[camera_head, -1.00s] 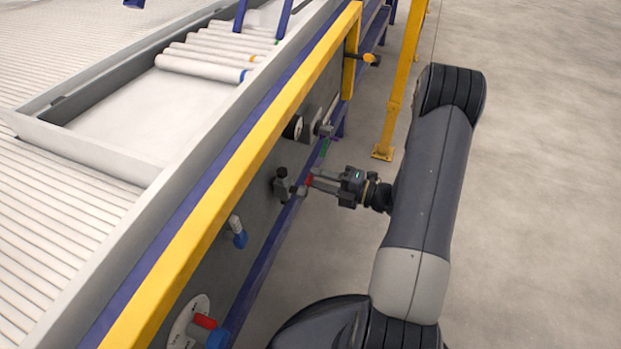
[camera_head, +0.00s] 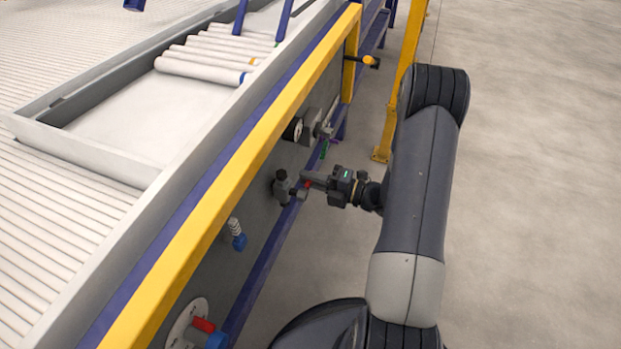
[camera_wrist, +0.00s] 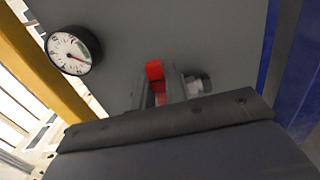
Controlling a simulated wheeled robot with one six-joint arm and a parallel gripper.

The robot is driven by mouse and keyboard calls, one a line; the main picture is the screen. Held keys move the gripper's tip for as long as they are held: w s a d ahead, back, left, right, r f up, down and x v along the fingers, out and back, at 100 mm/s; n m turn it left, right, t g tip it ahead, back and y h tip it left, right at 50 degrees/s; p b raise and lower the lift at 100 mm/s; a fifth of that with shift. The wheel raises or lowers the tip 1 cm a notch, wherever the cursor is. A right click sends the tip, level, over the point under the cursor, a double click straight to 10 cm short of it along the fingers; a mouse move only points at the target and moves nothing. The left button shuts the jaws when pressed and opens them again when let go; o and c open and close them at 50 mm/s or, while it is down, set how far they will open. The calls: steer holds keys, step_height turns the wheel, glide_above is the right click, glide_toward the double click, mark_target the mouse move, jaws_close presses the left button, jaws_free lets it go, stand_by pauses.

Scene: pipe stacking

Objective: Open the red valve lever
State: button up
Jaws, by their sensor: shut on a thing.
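The red valve lever (camera_head: 307,184) is mostly hidden by my gripper in the head view, where only a small red patch shows beside the grey valve body (camera_head: 283,188) on the dark side panel. In the wrist view the red lever (camera_wrist: 155,72) stands between the finger ends. My gripper (camera_head: 309,181) reaches the lever from the right and is shut on it. The fingers (camera_wrist: 167,88) show only partly in the wrist view, above the dark gripper body. A metal fitting (camera_wrist: 198,84) is just right of the fingers.
A white dial gauge (camera_wrist: 74,52) is left of the lever in the wrist view. A yellow rail (camera_head: 240,150) runs along the panel's top edge. A blue-handled fitting (camera_head: 237,235) and a round plate with a red part (camera_head: 203,325) are nearer. Open floor (camera_head: 530,200) lies right.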

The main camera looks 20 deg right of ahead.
mark_target(302, 191)
steer(key=shift+r, duration=0.1)
jaws_close()
steer(key=r+n, duration=0.1)
steer(key=n, duration=0.1)
steer(key=r+n+p, duration=0.1)
steer(key=n, duration=0.1)
steer(key=shift+s+a+n, duration=0.15)
steer(key=shift+s+n, duration=0.05)
steer(key=shift+n, duration=0.2)
steer(key=n, duration=0.1)
steer(key=r+n, duration=0.1)
steer(key=n, duration=0.1)
steer(key=s+n, duration=0.1)
steer(key=shift+a+r+n, duration=0.3)
steer(key=shift+a, duration=0.05)
steer(key=shift+s+a+r+n+b, duration=0.3)
steer(key=shift+s+n+b, duration=0.25)
steer(key=shift+n, duration=0.9)
steer(key=shift+s+a+r+n+b, duration=0.15)
steer(key=shift+s+a+n+b, duration=0.45)
steer(key=shift+n, duration=0.8)
steer(key=shift+s+a+r+n+b, duration=0.3)
steer(key=shift+n+b, duration=0.4)
steer(key=shift+n, duration=0.75)
steer(key=shift+s+d, duration=0.1)
steer(key=o, duration=0.7)
jaws_free()
